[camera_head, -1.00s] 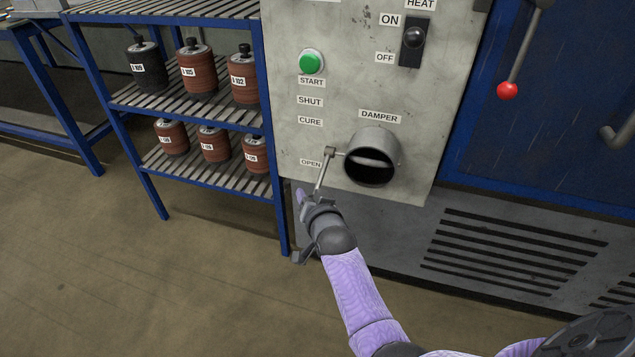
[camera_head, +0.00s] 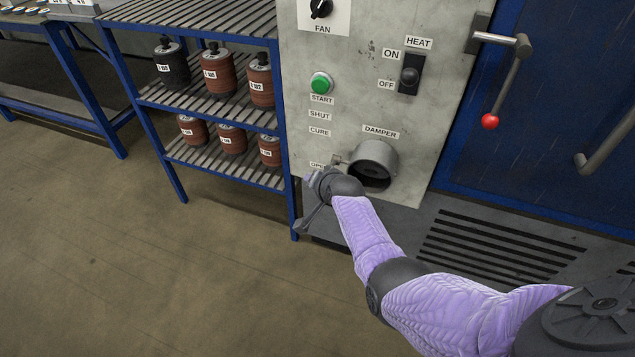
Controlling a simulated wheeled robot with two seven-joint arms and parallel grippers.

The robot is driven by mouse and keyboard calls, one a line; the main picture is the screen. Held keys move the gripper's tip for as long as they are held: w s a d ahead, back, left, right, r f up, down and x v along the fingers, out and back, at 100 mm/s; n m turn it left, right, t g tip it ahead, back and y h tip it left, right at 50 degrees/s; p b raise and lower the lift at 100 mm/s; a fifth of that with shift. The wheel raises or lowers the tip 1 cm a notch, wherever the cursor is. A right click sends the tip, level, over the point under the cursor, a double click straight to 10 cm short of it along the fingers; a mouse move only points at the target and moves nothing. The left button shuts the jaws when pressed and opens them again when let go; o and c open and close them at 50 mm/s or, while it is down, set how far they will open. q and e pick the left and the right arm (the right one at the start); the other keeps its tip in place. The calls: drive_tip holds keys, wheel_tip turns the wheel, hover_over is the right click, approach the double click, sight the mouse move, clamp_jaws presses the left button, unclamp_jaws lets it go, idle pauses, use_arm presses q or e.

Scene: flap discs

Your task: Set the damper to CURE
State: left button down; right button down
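The damper (camera_head: 376,157) is a round grey duct with a dark opening, low on the grey control panel. Its small lever (camera_head: 337,160) shows only in part, at the duct's left side beside the OPEN label (camera_head: 317,165), which is partly covered. The CURE label (camera_head: 319,132) and the SHUT label (camera_head: 319,115) stand above it. My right gripper (camera_head: 313,183) is at the lever's lower end. The wrist hides the fingertips and most of the lever, so I cannot tell whether they touch or whether the gripper is shut. My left gripper is not in view.
A green START button (camera_head: 321,83), a HEAT switch (camera_head: 410,77) and a FAN knob (camera_head: 320,9) sit higher on the panel. A blue rack (camera_head: 290,150) with several labelled rolls stands close on the left. A red-tipped handle (camera_head: 491,121) hangs at the right.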

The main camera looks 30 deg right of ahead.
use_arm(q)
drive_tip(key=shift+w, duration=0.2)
use_arm(e)
drive_tip(key=shift+w+d+r, duration=0.1)
drive_tip(key=shift+r, duration=0.2)
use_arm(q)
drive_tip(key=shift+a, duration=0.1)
use_arm(e)
drive_tip(key=shift+c, duration=1.2)
unclamp_jaws()
drive_tip(key=shift+f, duration=0.1)
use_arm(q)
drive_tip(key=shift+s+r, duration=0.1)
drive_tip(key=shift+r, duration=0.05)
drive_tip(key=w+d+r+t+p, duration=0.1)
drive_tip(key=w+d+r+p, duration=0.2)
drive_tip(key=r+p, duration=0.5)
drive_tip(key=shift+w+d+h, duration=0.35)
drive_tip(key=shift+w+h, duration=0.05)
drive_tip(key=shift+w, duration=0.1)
use_arm(e)
drive_tip(key=v, duration=1)
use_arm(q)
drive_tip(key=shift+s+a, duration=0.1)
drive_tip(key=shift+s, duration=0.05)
